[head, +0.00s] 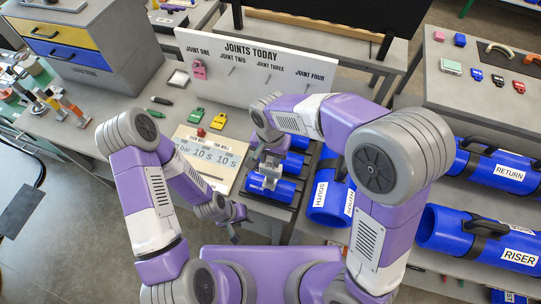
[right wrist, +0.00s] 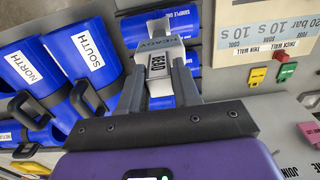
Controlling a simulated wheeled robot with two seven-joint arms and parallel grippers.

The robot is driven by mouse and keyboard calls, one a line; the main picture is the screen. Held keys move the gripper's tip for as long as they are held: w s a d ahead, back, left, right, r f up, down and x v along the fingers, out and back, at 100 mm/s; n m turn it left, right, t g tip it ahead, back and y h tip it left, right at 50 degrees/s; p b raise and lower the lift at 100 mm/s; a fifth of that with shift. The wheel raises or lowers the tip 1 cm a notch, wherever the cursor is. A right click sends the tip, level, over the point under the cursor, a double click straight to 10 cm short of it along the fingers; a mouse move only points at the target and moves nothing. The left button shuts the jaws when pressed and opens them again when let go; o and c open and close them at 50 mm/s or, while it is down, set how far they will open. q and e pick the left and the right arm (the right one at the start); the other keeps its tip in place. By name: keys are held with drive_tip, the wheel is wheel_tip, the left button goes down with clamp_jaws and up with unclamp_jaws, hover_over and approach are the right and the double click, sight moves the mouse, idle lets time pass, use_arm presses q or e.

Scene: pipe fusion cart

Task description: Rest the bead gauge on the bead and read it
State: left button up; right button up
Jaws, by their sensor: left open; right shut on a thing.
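The bead gauge (right wrist: 160,72) is a pale block marked BEAD, with READY on its upper part. My right gripper (right wrist: 160,98) is shut on it. In the head view my right gripper (head: 270,172) is over the nearest blue sample pipe (head: 268,189) on the dark rack. A blue pipe labelled SAMPLE ONE (right wrist: 180,22) shows behind the gauge in the right wrist view. I cannot tell whether the gauge touches a pipe; the bead under it is hidden. My left gripper (head: 236,226) is open and empty, low in front of the bench edge.
A printed board (head: 208,160) with bar and seconds figures lies left of the rack. Blue NORTH and SOUTH pipes (head: 327,207) lie right of it. Green and yellow tags (head: 217,121) and the JOINTS TODAY board (head: 250,62) are behind. RETURN and RISER pipes (head: 470,235) fill the right.

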drive_tip(key=shift+f+b, duration=0.4)
drive_tip(key=shift+f, duration=0.1)
idle(0.3)
drive_tip(key=shift+s+f, duration=0.15)
drive_tip(key=shift+f, duration=0.05)
idle(2.1)
drive_tip(key=shift+r, duration=0.1)
drive_tip(key=shift+r+p, duration=0.75)
drive_tip(key=shift+r, duration=0.15)
drive_tip(key=shift+r+p, duration=2.05)
drive_tip(key=shift+r, duration=0.65)
